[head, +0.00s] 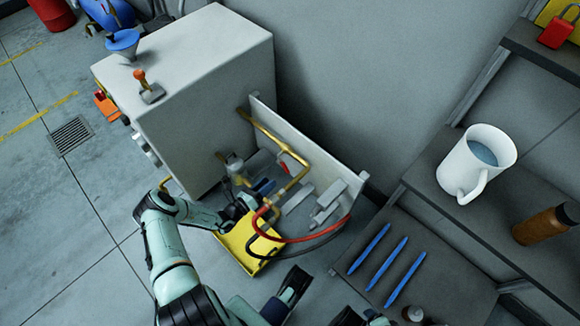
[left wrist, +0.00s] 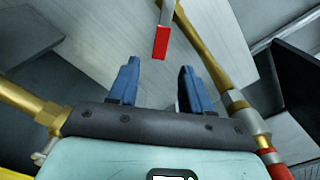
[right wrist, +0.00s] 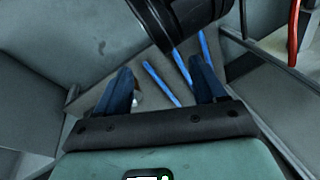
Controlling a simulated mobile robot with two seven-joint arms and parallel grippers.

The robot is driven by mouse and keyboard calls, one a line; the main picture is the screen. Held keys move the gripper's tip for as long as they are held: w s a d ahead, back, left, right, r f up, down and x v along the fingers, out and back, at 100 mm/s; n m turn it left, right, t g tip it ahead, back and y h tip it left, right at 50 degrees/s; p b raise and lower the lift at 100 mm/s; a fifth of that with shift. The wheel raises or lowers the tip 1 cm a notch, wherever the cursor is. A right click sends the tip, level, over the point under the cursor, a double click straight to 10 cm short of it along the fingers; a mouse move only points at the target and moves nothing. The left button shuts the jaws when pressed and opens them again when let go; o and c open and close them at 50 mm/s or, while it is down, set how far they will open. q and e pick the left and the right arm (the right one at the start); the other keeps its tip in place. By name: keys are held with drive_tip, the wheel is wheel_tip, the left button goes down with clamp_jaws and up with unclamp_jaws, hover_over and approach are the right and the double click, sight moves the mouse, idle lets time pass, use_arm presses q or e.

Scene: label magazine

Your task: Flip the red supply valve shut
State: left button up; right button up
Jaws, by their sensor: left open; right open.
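The red supply valve shows in the left wrist view as a red-tipped handle (left wrist: 161,42) on a brass pipe (left wrist: 205,45). In the head view its small red part (head: 283,166) sits by the brass pipe on the pale panel. My left gripper (left wrist: 160,70) is open, its blue fingers on either side below the red tip, with nothing between them. In the head view the left gripper (head: 264,188) is beside the pipework, partly hidden by hoses and fittings. My right gripper (right wrist: 162,80) is open and empty, away from the valve.
A red hose (head: 300,238) and a black hose loop over a yellow tray (head: 240,245) near the left gripper. A grey cabinet (head: 205,100) stands behind.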

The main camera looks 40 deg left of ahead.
sight(284, 168)
use_arm(q)
drive_tip(key=w, duration=0.2)
drive_tip(key=w+b, duration=0.1)
drive_tip(key=w, duration=0.4)
drive_tip(key=shift+d+b, duration=0.3)
drive_tip(key=shift+d, duration=0.1)
drive_tip(key=shift+w+d+b, duration=0.15)
drive_tip(key=shift+w+b, duration=0.6)
drive_tip(key=shift+w, duration=2)
use_arm(e)
drive_tip(key=shift+s+d+f, duration=0.1)
drive_tip(key=shift+d+f, duration=0.2)
drive_tip(key=shift+f, duration=0.5)
drive_tip(key=shift+s+d+f, duration=0.15)
drive_tip(key=shift+d+f, duration=0.15)
drive_tip(key=shift+f, duration=0.45)
drive_tip(key=shift+s+d+f, duration=0.1)
drive_tip(key=shift+d+f, duration=0.2)
drive_tip(key=shift+f, duration=0.5)
use_arm(q)
clamp_jaws()
